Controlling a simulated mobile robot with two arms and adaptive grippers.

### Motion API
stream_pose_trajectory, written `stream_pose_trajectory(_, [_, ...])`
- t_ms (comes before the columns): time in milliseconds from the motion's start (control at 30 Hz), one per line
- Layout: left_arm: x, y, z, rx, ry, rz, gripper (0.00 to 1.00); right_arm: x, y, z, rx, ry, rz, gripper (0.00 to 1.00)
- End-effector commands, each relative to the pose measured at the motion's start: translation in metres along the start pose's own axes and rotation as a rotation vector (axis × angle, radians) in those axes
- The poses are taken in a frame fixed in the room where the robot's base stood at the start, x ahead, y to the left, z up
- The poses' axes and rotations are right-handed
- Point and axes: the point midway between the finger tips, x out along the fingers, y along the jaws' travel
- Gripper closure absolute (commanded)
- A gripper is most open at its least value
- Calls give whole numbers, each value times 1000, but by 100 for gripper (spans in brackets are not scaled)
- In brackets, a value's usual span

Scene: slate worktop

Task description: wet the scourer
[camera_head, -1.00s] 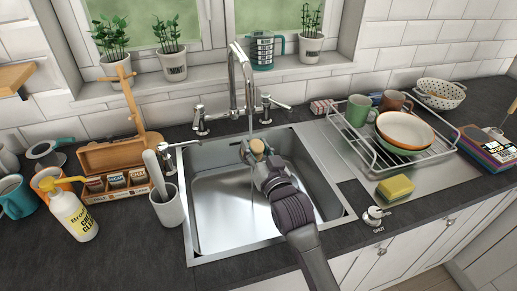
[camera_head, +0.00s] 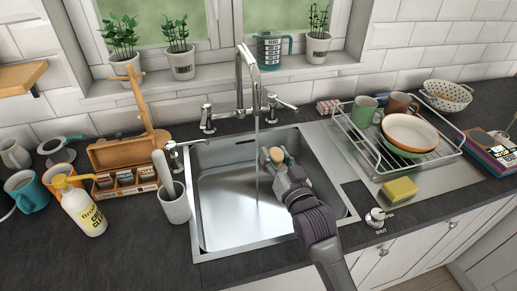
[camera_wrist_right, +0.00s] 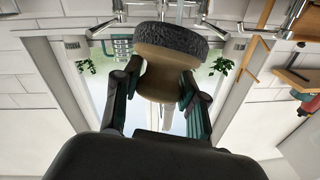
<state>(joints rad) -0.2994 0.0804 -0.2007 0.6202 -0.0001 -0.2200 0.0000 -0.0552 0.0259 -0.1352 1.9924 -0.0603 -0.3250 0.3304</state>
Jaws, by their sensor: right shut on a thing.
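My right gripper (camera_head: 272,160) is shut on the scourer (camera_head: 276,155), above the sink basin. In the right wrist view, the scourer (camera_wrist_right: 160,65) has a tan wooden body and a dark, rough round pad, and the fingers (camera_wrist_right: 158,90) clasp the tan part from both sides. The tap (camera_head: 247,78) is running, and a thin stream of water (camera_head: 257,150) falls into the steel sink (camera_head: 225,205). In the head view the scourer is just right of the stream, apart from it. Whether the pad is wet cannot be told. My left gripper is out of view.
A dish rack (camera_head: 442,150) with mugs and bowls stands right of the sink. A yellow and green sponge (camera_head: 399,190) lies on the drainer. The left half of the basin is clear.

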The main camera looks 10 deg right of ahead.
Motion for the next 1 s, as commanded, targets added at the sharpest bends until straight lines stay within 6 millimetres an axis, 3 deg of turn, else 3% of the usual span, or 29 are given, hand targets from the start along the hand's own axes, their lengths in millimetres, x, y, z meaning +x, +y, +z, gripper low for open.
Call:
stream_pose_trajectory(400, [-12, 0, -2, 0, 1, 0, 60, -28, 14, -6, 0, 0, -1, 93])
stream_pose_trajectory(1000, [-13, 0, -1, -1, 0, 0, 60, -31, 16, -6, 1, 1, -1, 93])
